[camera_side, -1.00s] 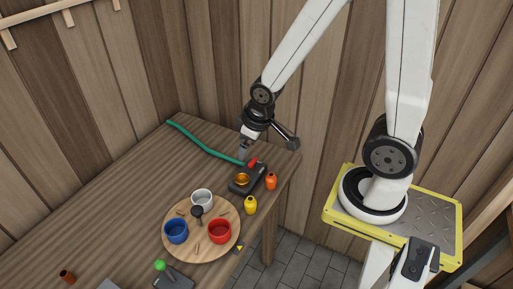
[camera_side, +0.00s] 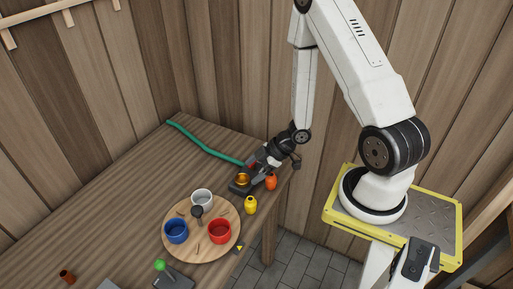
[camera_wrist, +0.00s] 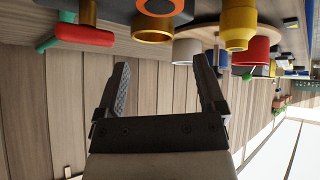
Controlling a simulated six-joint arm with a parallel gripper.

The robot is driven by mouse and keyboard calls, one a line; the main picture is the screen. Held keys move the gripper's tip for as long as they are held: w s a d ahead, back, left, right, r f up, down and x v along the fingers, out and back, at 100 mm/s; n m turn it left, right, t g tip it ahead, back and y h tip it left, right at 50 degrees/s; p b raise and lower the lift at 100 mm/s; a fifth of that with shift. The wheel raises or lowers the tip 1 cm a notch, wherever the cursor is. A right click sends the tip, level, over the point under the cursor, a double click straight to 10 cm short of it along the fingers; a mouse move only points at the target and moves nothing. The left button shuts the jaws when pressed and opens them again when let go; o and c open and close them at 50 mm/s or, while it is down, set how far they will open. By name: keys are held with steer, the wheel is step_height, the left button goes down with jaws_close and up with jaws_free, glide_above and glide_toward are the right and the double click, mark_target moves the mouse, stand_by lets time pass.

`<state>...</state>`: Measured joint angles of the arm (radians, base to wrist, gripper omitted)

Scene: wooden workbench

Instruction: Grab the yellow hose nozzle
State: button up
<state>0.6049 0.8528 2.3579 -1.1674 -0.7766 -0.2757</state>
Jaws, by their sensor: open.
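The yellow hose nozzle (camera_side: 250,206) stands upright near the table's right edge, between the round wooden board and the orange nozzle. In the wrist view, which looks upside down, a yellow nozzle shape (camera_wrist: 238,20) shows at the top, right of the fingers. My gripper (camera_side: 258,163) is low over the table's far right corner, behind the black block and apart from the yellow nozzle. In the wrist view my gripper (camera_wrist: 160,62) has its two fingers spread with nothing between them.
An orange nozzle (camera_side: 271,182) stands near my gripper. A black block (camera_side: 236,190) with a gold ring is beside it. A green hose (camera_side: 200,145) runs along the back. The round board (camera_side: 195,252) carries white (camera_side: 202,197), blue (camera_side: 176,232) and red (camera_side: 220,232) cups.

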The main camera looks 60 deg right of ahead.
mark_target(254, 199)
steer(key=s+a+y, duration=0.1)
steer(key=s, duration=0.1)
steer(key=s+a+f+t+y, duration=0.1)
steer(key=s+y, duration=0.1)
steer(key=s+a+f+t+y, duration=0.1)
steer(key=s, duration=0.1)
steer(key=shift+a+f, duration=0.15)
steer(key=shift+s+a+t+y, duration=0.3)
steer(key=shift+s+t+y, duration=0.1)
steer(key=shift+s, duration=0.05)
steer(key=shift+w+a, duration=0.1)
steer(key=shift+x, duration=1.2)
steer(key=shift+w, duration=0.1)
steer(key=shift+x, duration=2.5)
steer(key=shift+c, duration=0.3)
